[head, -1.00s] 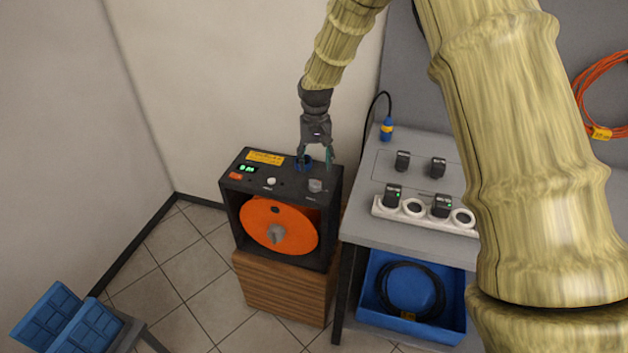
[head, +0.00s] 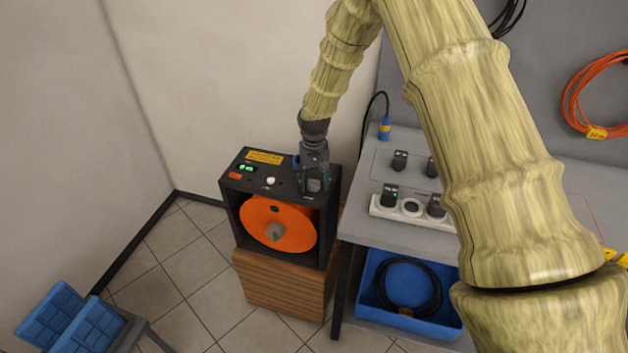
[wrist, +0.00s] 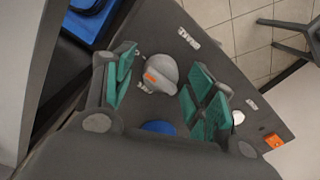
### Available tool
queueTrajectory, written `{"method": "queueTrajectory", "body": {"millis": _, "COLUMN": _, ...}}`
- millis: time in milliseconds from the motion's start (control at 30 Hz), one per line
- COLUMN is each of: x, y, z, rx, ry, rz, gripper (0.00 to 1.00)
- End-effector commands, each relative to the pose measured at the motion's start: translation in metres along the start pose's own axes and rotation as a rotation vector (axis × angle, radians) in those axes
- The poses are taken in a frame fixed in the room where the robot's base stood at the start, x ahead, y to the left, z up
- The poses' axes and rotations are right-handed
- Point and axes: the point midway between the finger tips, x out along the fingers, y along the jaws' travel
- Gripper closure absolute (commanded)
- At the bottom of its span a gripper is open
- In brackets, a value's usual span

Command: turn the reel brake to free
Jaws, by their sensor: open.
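The black reel box (head: 232,186) stands on a wooden block, with an orange reel (head: 297,222) in its open front. The reel brake, a grey knob (head: 314,185) on the right front of the box top, also shows in the wrist view (wrist: 156,75) with an orange mark on it. My gripper (head: 314,181) is above the box top. In the wrist view, its green-padded fingers (wrist: 158,92) are open, one on each side of the knob. I see gaps and cannot tell any contact. A blue knob (head: 296,161) is partly hidden behind my gripper.
A white button (head: 270,181), an orange switch (head: 235,176) and a green display (head: 247,168) share the box top. A grey table (head: 370,229) with chargers and a socket strip (head: 384,208) stands close on the right. A blue bin (head: 368,303) sits below it.

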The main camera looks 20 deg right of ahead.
Motion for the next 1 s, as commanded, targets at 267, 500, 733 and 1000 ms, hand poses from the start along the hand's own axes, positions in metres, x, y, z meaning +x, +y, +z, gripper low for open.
{"method": "queueTrajectory", "body": {"millis": 267, "x": -0.0001, "y": 0.0001, "z": 0.0, "rx": 0.0, "ry": 0.0, "rz": 0.0, "gripper": 0.84}}
{"method": "queueTrajectory", "body": {"millis": 500, "x": -0.0002, "y": 0.0004, "z": 0.0, "rx": -0.006, "ry": 0.0, "rz": 0.0, "gripper": 0.91}}
{"method": "queueTrajectory", "body": {"millis": 733, "x": -0.0003, "y": 0.0004, "z": -0.0001, "rx": -0.071, "ry": 0.0, "rz": 0.0, "gripper": 0.91}}
{"method": "queueTrajectory", "body": {"millis": 1000, "x": -0.0003, "y": 0.0008, "z": -0.0002, "rx": -0.269, "ry": -0.001, "rz": 0.0, "gripper": 0.91}}
